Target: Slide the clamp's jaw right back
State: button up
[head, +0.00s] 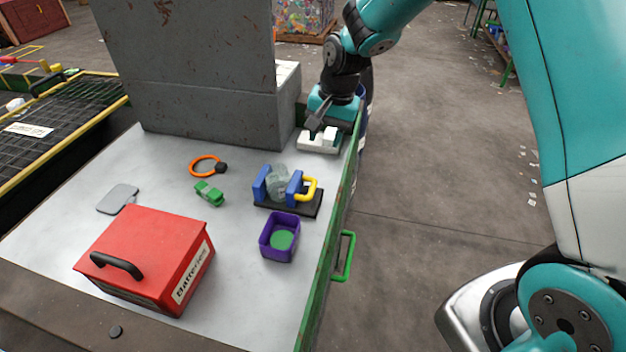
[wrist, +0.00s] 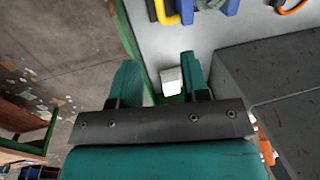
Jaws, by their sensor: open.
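The clamp (head: 290,201) stands on the table in the head view, with a black base, two blue jaws and a yellow handle (head: 312,188) on its right side. A grey lump (head: 279,181) sits between the blue jaws; I cannot tell whether both jaws touch it. Part of the clamp, blue and yellow, shows at the top edge of the wrist view (wrist: 187,9). My gripper (head: 318,126) is open and empty, beyond the clamp near the table's far right corner. Its two fingers are spread in the wrist view (wrist: 160,74).
A white block (head: 320,140) lies below my gripper. A purple bin (head: 279,238) stands just in front of the clamp. A green piece (head: 209,194), an orange ring (head: 205,164) and a red battery box (head: 150,259) lie left.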

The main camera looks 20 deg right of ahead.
aim_at(312, 188)
jog(key=f+p, duration=0.1)
jog(key=f, duration=0.4)
jog(key=w+a+f+p, duration=0.1)
jog(key=f, duration=0.4)
jog(key=a+f+p, duration=0.1)
jog(key=f, duration=0.4)
jog(key=shift+w+a+f+p, duration=0.2)
jog(key=shift+f+p, duration=0.15)
jog(key=shift+f, duration=0.05)
grip_shut()
jog(key=shift+s+d+b, duration=0.2)
jog(key=shift+s+d, duration=0.15)
jog(key=shift+d, duration=0.2)
jog(key=shift+s+d+b, duration=0.15)
jog(key=shift+s+d, duration=0.2)
jog(key=shift+d, duration=0.2)
